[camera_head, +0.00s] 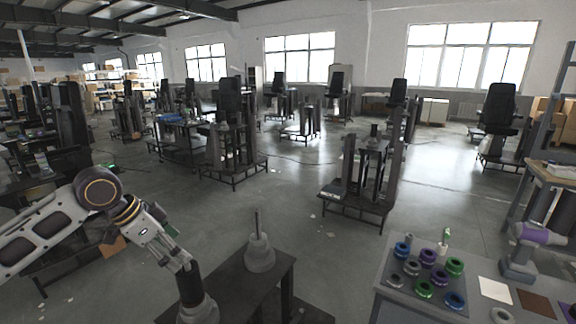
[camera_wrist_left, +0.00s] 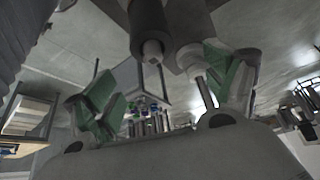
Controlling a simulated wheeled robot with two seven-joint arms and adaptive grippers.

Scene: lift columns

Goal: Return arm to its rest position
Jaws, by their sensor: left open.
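My left arm comes in from the left in the head view, and its gripper (camera_head: 180,260) is low over the dark stand's left part. In the left wrist view the two green-padded fingers of this gripper (camera_wrist_left: 166,88) are spread apart. A dark post on a grey base (camera_head: 198,309) stands right by the gripper in the head view. Whether they touch is unclear. In the wrist view a dark cylinder with a grey end (camera_wrist_left: 152,48) shows near the fingers, with no clear grip on it. My right gripper is not in view.
A grey cone-shaped base with a thin rod (camera_head: 260,252) stands on the dark stand (camera_head: 238,290). At right, a grey table (camera_head: 388,300) holds several coloured rings (camera_head: 428,256) and a purple-and-grey device (camera_head: 520,262). Open floor (camera_head: 290,205) lies behind the stand.

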